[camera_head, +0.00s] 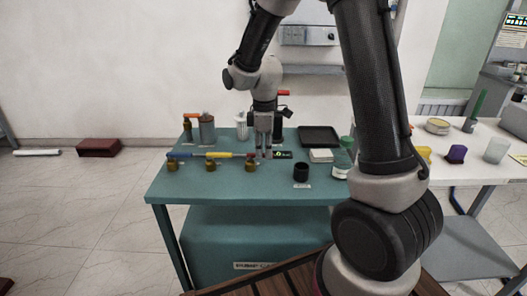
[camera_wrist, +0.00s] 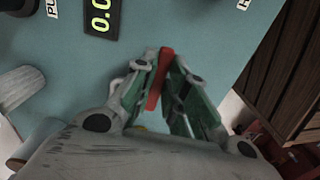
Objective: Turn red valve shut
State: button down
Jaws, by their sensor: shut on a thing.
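The red valve handle (camera_wrist: 160,78) shows in the wrist view as a narrow red bar between the two fingers of my gripper (camera_wrist: 163,72). The fingers are closed in on it from both sides. In the head view my gripper (camera_head: 264,156) points down at the teal table, beside the rightmost of the brass valves (camera_head: 250,165). A red bar (camera_head: 242,155) shows just left of the fingers there. The wrist housing hides the valve body in the wrist view.
Two more brass valves stand left, near blue (camera_head: 194,154) and yellow (camera_head: 224,154) bars. A digital display (camera_head: 283,155) sits close right of my gripper. A black cup (camera_head: 301,172), a white-and-green jar (camera_head: 342,160) and a black tray (camera_head: 319,137) stand further right.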

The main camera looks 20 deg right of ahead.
jog(key=shift+w+n, duration=0.1)
jog(key=shift+n, duration=0.2)
jog(key=c, duration=1.4)
grip_release()
jog(key=shift+c, duration=0.2)
jog(key=shift+r, duration=0.1)
notch_tip(320, 180, up, 12)
